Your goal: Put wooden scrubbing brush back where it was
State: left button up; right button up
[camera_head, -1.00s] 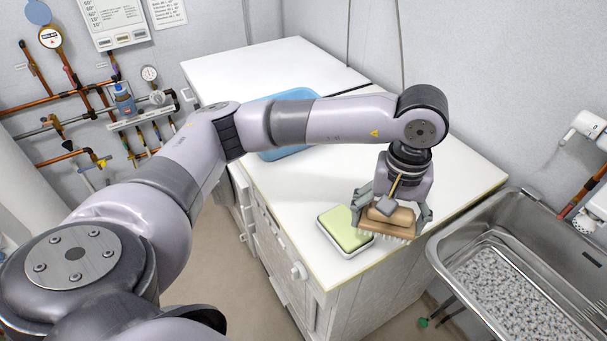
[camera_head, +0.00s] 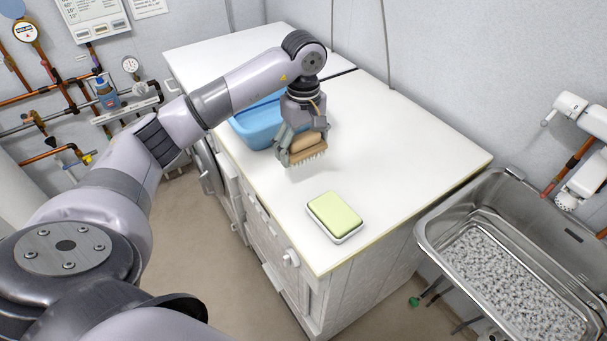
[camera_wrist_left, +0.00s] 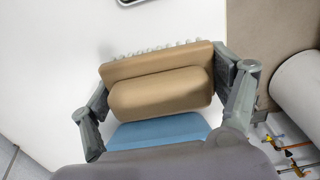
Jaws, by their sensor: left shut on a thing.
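The wooden scrubbing brush (camera_head: 308,147) has a tan body with pale bristles facing down. My left gripper (camera_head: 301,150) is shut on it and holds it above the white countertop, just right of the blue basin. In the left wrist view the brush (camera_wrist_left: 160,82) sits between the two fingers of the gripper (camera_wrist_left: 165,100), and part of the blue basin (camera_wrist_left: 160,132) shows behind it. The blue basin (camera_head: 252,125) is partly hidden by my arm in the head view. My right gripper is not in view.
A green sponge in a white dish (camera_head: 335,216) lies near the counter's front edge. A metal sink (camera_head: 430,235) with grey pebble-like contents stands at the right. The white countertop (camera_head: 400,150) is clear at the middle and right. Pipes and gauges line the left wall.

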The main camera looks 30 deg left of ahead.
pick_arm(q)
send_over(303, 184)
notch_tip(303, 184, down, 5)
jog(key=shift+r+p, duration=0.1)
jog(key=shift+p, duration=0.25)
jog(key=shift+f, duration=0.6)
notch_tip(303, 184, down, 3)
jog(key=shift+d+f+p, duration=0.1)
jog(key=shift+f+p, duration=0.05)
jog(key=shift+p, duration=0.35)
jog(key=shift+f, duration=0.3)
jog(key=shift+f+b, duration=0.2)
jog(key=shift+b, duration=0.15)
jog(key=o, duration=1.5)
jog(key=shift+r, duration=0.1)
